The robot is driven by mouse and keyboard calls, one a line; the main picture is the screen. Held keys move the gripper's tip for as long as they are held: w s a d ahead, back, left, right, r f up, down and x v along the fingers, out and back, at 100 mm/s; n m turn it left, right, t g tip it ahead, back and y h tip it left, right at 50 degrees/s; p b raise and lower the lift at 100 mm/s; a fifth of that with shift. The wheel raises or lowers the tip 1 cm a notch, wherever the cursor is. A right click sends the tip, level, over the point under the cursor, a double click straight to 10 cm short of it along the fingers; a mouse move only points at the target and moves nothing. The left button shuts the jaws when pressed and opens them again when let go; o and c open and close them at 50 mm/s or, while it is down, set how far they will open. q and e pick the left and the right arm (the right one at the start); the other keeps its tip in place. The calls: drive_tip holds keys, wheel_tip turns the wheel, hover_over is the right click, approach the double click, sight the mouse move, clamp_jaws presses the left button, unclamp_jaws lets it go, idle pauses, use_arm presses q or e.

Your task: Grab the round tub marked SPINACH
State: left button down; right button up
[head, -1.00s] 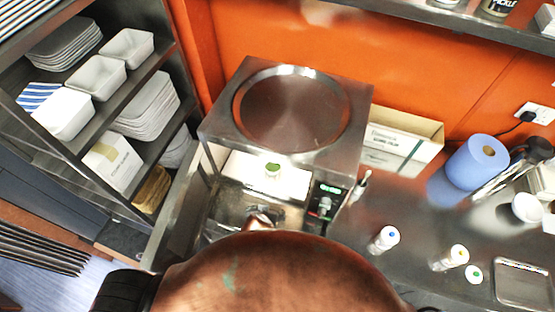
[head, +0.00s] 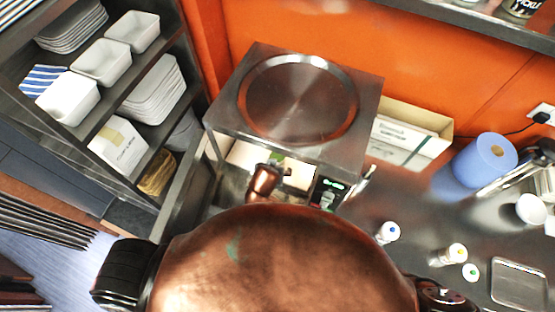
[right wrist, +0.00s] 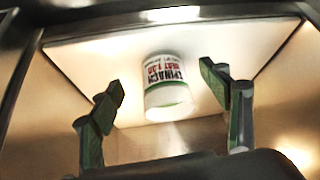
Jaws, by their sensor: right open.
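The round white tub marked SPINACH (right wrist: 167,85) shows in the right wrist view, its red and dark lettering upside down and a green band at the picture's lower end. It sits inside the lit steel appliance (head: 225,118). My right gripper (right wrist: 161,80) is open, its two fingers left and right of the tub in the picture with gaps on both sides; I see no contact. In the head view a bit of the tub's green top (head: 277,156) shows behind a copper part of my arm, and the right fingers are hidden. My left gripper is out of view.
The appliance's round-plated top (head: 298,98) overhangs the opening, with steel walls around it. Left is a shelf rack with white bins (head: 101,62). Right on the counter are a cardboard box (head: 412,135), a blue roll (head: 485,160), small white bottles (head: 388,232) and a steel tray (head: 519,286).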

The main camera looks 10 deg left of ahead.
drive_tip(key=w, duration=0.3)
drive_tip(key=shift+r+p, duration=0.2)
drive_tip(key=shift+p, duration=0.2)
drive_tip(key=x, duration=0.3)
drive_tip(key=shift+f, duration=0.25)
drive_tip(key=c, duration=1.1)
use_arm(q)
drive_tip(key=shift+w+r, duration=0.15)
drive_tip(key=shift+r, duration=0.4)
use_arm(e)
drive_tip(key=shift+w, duration=0.1)
drive_tip(key=c, duration=0.5)
drive_tip(key=shift+c, duration=0.2)
